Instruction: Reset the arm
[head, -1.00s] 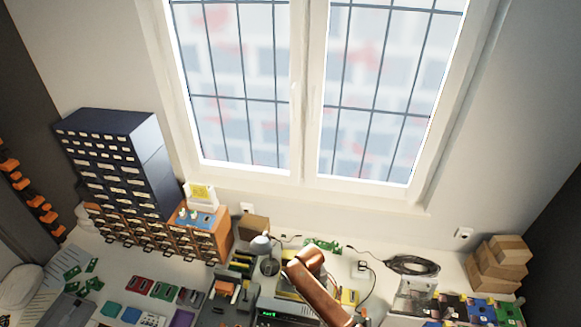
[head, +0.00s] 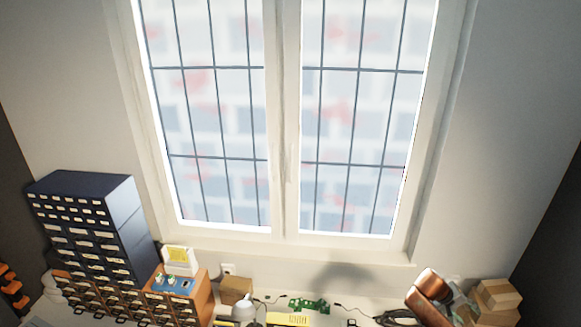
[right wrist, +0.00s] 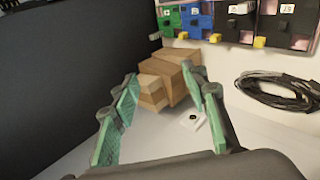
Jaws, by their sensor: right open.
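My right arm shows as a copper-coloured link at the lower right of the head view, with my right gripper (head: 460,303) partly seen beside it. In the right wrist view my right gripper (right wrist: 161,82) is open, its two green-padded fingers apart with nothing between the pads. A stack of brown cardboard boxes (right wrist: 178,68) lies beyond the fingertips; the boxes (head: 497,296) also show at the lower right of the head view. My left gripper is not in view.
A coiled black cable (right wrist: 272,92) lies right of the boxes, with coloured bins (right wrist: 236,22) above. A small white item (right wrist: 192,119) sits near the boxes. A dark drawer cabinet (head: 85,220) stands at the left. The window (head: 285,120) fills the middle.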

